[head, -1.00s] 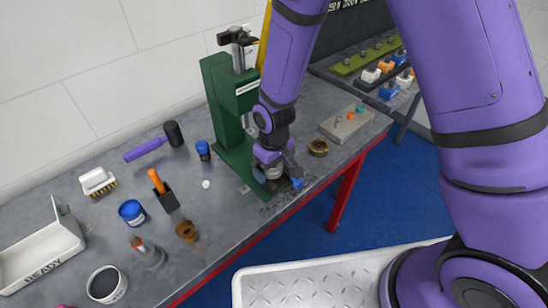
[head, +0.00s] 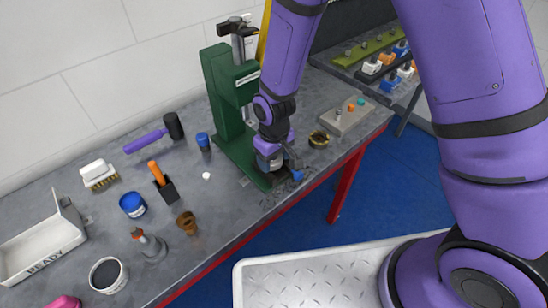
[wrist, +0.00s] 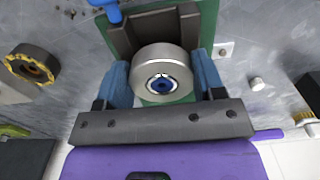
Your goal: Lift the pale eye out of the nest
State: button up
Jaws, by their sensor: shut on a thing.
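The pale eye (wrist: 145,57) is a silver-grey round ring with a blue centre, in the middle of the wrist view. My gripper (wrist: 163,82) has its blue fingers closed on either side of it. The dark nest (wrist: 189,28) shows as blocks behind and beside the eye, on the green press base (wrist: 208,12). I cannot tell whether the eye's underside touches the nest. In the head view my gripper (head: 277,168) is low at the foot of the green press (head: 229,92), and the eye is mostly hidden by it.
The press column rises close behind my arm. The red bench edge (head: 225,256) runs in front.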

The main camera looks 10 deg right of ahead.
jog(key=shift+r, duration=1.15)
jog(key=shift+r, duration=0.15)
jog(key=shift+r, duration=1.85)
jog(key=shift+w+d, duration=0.1)
